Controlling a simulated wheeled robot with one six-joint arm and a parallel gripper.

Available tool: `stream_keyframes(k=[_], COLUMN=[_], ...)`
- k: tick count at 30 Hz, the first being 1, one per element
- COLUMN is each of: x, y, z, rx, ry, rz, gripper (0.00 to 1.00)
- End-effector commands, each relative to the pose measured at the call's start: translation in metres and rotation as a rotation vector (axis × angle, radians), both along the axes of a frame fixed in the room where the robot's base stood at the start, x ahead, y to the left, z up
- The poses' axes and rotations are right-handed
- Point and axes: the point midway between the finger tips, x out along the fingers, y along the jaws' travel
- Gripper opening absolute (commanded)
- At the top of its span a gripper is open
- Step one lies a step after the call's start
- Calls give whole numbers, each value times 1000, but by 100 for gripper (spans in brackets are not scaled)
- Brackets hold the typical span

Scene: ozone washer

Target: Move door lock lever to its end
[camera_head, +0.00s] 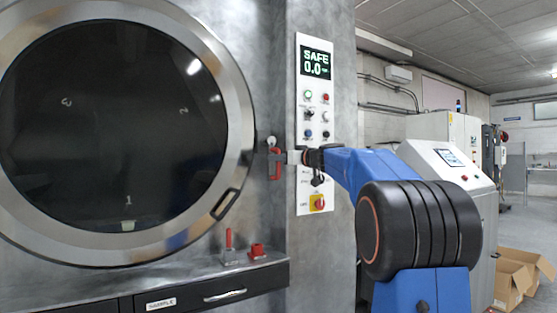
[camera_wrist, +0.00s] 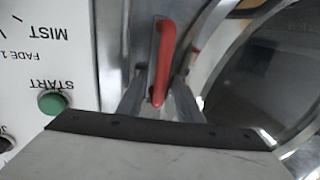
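The red door lock lever (camera_head: 275,163) is on the grey machine front, just right of the round door (camera_head: 242,120). It stands roughly upright. My gripper (camera_head: 285,157) reaches the lever from the right. In the wrist view, the fingers of my gripper (camera_wrist: 160,92) lie on either side of the bar's near end. They look apart, with small gaps beside the bar. Contact is not clear. The fingertips are partly hidden in the head view.
A control panel (camera_head: 314,120) with a "SAFE 0.0" display and several buttons is right of the lever. Its green START button (camera_wrist: 53,102) is close in the wrist view. A shelf (camera_head: 190,278) with small red fixtures (camera_head: 257,250) juts out below.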

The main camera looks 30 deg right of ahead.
Motion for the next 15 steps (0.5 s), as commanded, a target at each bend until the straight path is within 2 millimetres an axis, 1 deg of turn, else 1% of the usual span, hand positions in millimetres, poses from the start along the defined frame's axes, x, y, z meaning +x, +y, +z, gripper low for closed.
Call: stream_keyframes(k=[6, 8, 9, 10, 11, 15], x=[0, 0, 0, 0, 0, 0], y=[0, 0, 0, 0, 0, 0], z=[0, 0, 0, 0, 0, 0], rx=[0, 0, 0, 0, 0, 0], ry=[0, 0, 0, 0, 0, 0], rz=[0, 0, 0, 0, 0, 0], gripper=[32, 18, 9, 1, 0, 0])
